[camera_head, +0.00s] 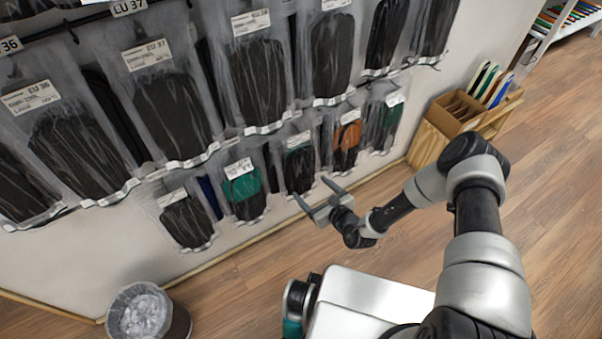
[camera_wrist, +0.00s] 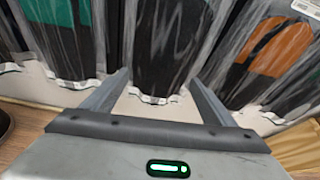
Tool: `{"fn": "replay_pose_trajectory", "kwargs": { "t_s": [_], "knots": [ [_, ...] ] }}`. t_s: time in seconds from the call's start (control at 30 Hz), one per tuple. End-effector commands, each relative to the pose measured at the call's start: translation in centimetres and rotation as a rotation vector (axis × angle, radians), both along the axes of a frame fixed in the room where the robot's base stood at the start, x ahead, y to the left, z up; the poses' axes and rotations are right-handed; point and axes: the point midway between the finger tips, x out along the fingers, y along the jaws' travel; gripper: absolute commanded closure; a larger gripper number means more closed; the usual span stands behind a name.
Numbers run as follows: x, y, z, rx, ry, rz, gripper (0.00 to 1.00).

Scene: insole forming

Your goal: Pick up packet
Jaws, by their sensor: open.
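Clear packets with dark insoles hang in two rows on the white wall. In the head view my gripper (camera_head: 314,190) is open in front of the lower row, close to a black-insole packet (camera_head: 299,165). In the wrist view that packet (camera_wrist: 160,60) hangs straight ahead, its lower end between the open fingers (camera_wrist: 160,85). I cannot tell whether the fingers touch it. A packet with a green top (camera_head: 243,190) hangs to its left, and one with an orange top (camera_head: 347,142) to its right. Nothing is held.
Larger packets (camera_head: 160,100) with EU size labels hang in the upper row. A wooden box (camera_head: 450,115) holding a cardboard tray stands on the floor at the right. A lined waste bin (camera_head: 140,312) stands at the lower left. The wooden floor between is clear.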

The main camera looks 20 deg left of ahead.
Motion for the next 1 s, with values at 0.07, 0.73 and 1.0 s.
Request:
{"fn": "replay_pose_trajectory", "kwargs": {
  "t_s": [0.07, 0.73, 1.0],
  "knots": [
    [0.3, 0.3, -0.2, 0.000, 0.000, 0.000, 0.21],
    [3.8, 3.5, -2.0, 0.000, 0.000, 0.000, 0.21],
    [3.8, 3.5, -2.0, 0.000, 0.000, 0.000, 0.65]
  ]
}}
